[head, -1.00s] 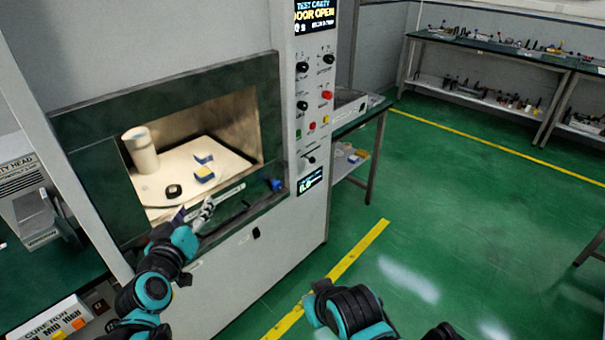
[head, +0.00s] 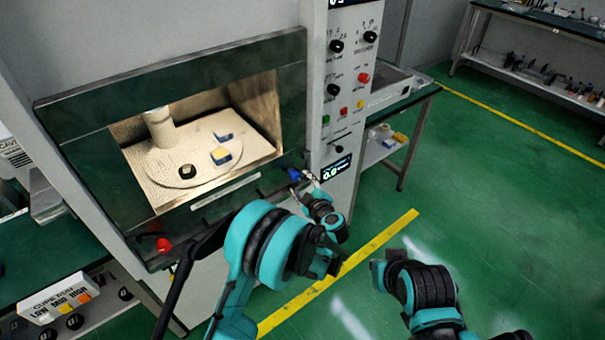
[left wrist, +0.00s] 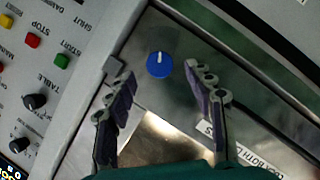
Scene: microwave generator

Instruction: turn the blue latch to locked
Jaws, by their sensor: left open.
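The blue latch (head: 294,174) is a small round knob on the dark frame at the lower right of the chamber opening. In the left wrist view the blue latch (left wrist: 159,64) shows its face with a white mark pointing up in the picture. My left gripper (head: 309,184) is at the latch in the head view. In the left wrist view my left gripper (left wrist: 160,74) is open, with one finger on each side of the latch and a gap to both. Contact does not show. My right gripper is not in view; only part of my right arm shows.
A red knob (head: 163,245) is at the frame's lower left. The control panel (head: 345,75) rises right of the latch. Green floor is clear at right.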

